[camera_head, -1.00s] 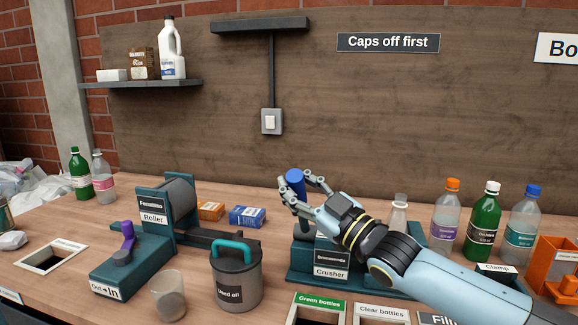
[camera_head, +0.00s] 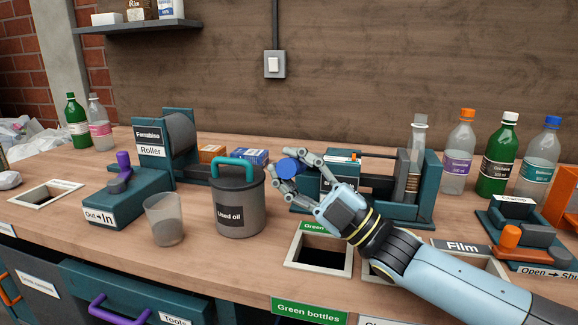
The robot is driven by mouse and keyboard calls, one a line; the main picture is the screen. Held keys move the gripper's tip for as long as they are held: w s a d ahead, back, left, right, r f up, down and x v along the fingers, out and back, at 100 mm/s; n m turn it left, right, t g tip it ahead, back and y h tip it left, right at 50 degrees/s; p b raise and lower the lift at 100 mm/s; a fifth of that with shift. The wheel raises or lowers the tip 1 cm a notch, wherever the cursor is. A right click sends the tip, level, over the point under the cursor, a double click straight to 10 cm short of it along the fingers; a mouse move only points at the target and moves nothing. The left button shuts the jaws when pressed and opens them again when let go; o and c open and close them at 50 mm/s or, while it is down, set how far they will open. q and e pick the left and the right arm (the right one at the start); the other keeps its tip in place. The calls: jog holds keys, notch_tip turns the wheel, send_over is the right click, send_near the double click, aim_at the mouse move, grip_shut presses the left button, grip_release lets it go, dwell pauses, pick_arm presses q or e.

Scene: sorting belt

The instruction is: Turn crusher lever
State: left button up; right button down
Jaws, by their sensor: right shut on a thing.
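The crusher (camera_head: 428,212) is a teal machine at the middle right of the bench. A clear bottle (camera_head: 416,150) stands upright in it at its right end. The crusher lever's blue grip (camera_head: 288,167) is at the machine's left, low and pointing left. My right gripper (camera_head: 283,172) is shut around this blue grip. The gripper and wrist hide the lever's arm and part of the crusher's front. My left gripper is not in view.
A used oil can (camera_head: 239,212) stands just left of my right gripper, with a clear cup (camera_head: 164,220) beside it. The roller (camera_head: 150,160) is further left. Several capped bottles and the clamp (camera_head: 520,225) stand at the right. The green bottles opening (camera_head: 320,235) is in front.

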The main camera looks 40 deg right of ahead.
jog(key=shift+f, duration=0.15)
jog(key=c, duration=1.5)
grip_release()
jog(key=o, duration=0.4)
jog(key=shift+s+d, duration=0.25)
jog(key=shift+o, duration=0.6)
jog(key=shift+w+a, duration=0.1)
jog(key=shift+a, duration=0.05)
jog(key=shift+s+d+f, duration=0.2)
jog(key=shift+s, duration=0.1)
jog(key=s+d, duration=0.5)
jog(key=s, duration=0.5)
jog(key=shift+s+d, duration=0.4)
jog(key=shift+c, duration=0.2)
